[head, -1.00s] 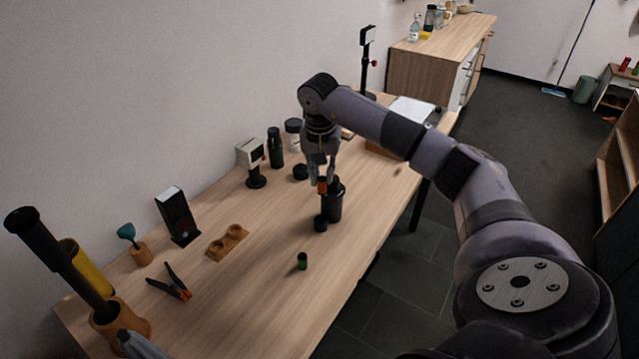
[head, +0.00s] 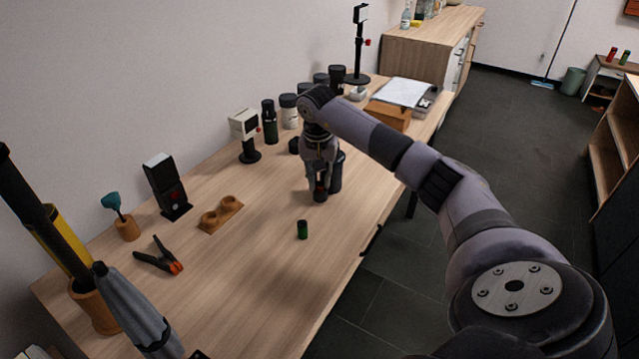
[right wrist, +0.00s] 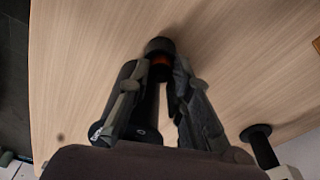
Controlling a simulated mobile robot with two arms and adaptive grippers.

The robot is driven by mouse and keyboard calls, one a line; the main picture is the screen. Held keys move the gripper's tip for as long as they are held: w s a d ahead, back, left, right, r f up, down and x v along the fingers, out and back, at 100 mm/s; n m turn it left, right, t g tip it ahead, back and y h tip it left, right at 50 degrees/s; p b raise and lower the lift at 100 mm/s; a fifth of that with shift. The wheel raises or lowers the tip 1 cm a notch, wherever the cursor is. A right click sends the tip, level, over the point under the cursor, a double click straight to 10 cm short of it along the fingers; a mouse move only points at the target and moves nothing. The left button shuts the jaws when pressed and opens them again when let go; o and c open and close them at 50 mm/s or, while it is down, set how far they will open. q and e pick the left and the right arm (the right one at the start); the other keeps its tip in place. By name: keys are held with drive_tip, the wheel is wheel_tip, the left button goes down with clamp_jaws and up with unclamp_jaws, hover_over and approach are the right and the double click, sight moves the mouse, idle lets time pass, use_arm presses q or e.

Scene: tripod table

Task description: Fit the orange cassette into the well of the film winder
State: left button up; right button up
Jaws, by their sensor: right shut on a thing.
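My right gripper (head: 319,194) is shut on the orange cassette, low over the table at its middle. A small dark round piece (right wrist: 159,45), apparently the film winder's well, is right at the fingertips. The fingers hide most of both, so I cannot tell how deep the cassette sits or whether it is in the well. A taller black cylinder (right wrist: 147,105) stands right beside the gripper; it also shows in the head view (head: 337,172). My left gripper is out of view.
A wooden two-hole holder (head: 221,214), a clamp (head: 160,261) and a dark upright device (head: 166,186) are to the left. Dark bottles (head: 269,121) and jars line the wall. The table's front middle is clear.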

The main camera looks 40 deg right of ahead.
drive_tip(key=shift+r, duration=0.1)
drive_tip(key=shift+d+f, duration=0.1)
drive_tip(key=shift+f, duration=0.15)
drive_tip(key=o, duration=0.9)
drive_tip(key=shift+r, duration=0.1)
drive_tip(key=shift+r, duration=0.25)
drive_tip(key=r, duration=0.4)
drive_tip(key=a+r, duration=0.1)
drive_tip(key=r, duration=0.6)
drive_tip(key=shift+s+a+r, duration=0.15)
drive_tip(key=shift+s+r, duration=0.2)
drive_tip(key=shift+s, duration=0.05)
